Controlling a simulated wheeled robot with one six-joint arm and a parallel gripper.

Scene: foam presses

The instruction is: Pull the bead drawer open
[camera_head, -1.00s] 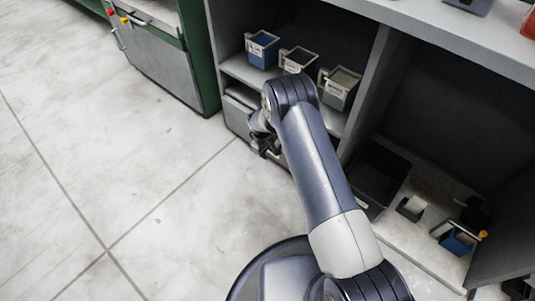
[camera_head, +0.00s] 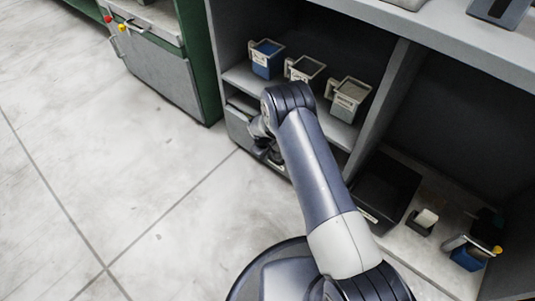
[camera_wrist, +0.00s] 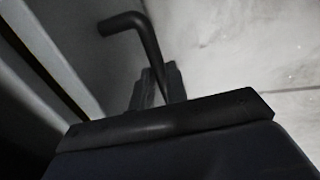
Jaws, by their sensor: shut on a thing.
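The bead drawer seems to be the grey front (camera_head: 238,126) low in the shelf unit, below the bins; my arm covers much of it. In the wrist view a black bar handle (camera_wrist: 126,21) bends out from a grey panel (camera_wrist: 78,38), probably the drawer front. My gripper (camera_wrist: 158,86) is shut on the handle, and its dark fingers stand around the bar's lower part. In the head view my gripper (camera_head: 268,148) is at the drawer front, mostly hidden by my arm. I cannot tell how far the drawer is out.
A blue bin (camera_head: 267,60) and two grey bins (camera_head: 306,70) (camera_head: 350,97) stand on the shelf above. A black tray (camera_head: 386,188) lies in the lower right bay. A green-framed cabinet (camera_head: 195,60) stands left. The floor (camera_head: 110,180) at left is clear.

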